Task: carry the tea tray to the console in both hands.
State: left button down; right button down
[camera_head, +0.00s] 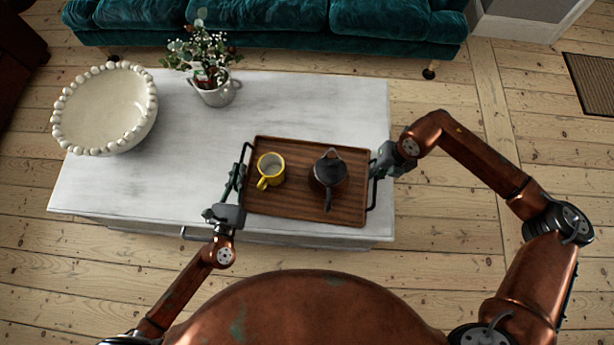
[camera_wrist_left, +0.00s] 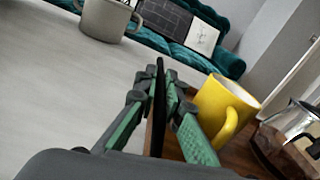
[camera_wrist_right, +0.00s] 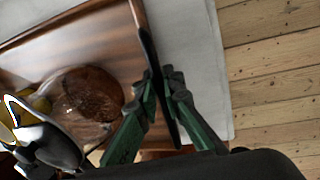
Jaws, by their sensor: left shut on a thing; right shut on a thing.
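The wooden tea tray (camera_head: 300,206) with black side handles is over the front right part of the white table. A yellow mug (camera_head: 270,170) stands on its left half and a dark teapot (camera_head: 329,173) on its right half. My left gripper (camera_head: 236,186) is shut on the tray's left handle, seen edge-on between the fingers in the left wrist view (camera_wrist_left: 160,105). My right gripper (camera_head: 378,166) is shut on the right handle, which also shows in the right wrist view (camera_wrist_right: 158,85). I cannot tell whether the tray touches the table. No console is recognisable.
The white table (camera_head: 330,100) also holds a beaded bowl (camera_head: 105,105) at the left and a potted plant (camera_head: 215,92) at the back. A teal sofa (camera_head: 270,28) stands behind it. Floorboards (camera_head: 450,240) are clear to the right, with a dark mat (camera_head: 592,85) further off.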

dwell(0.7)
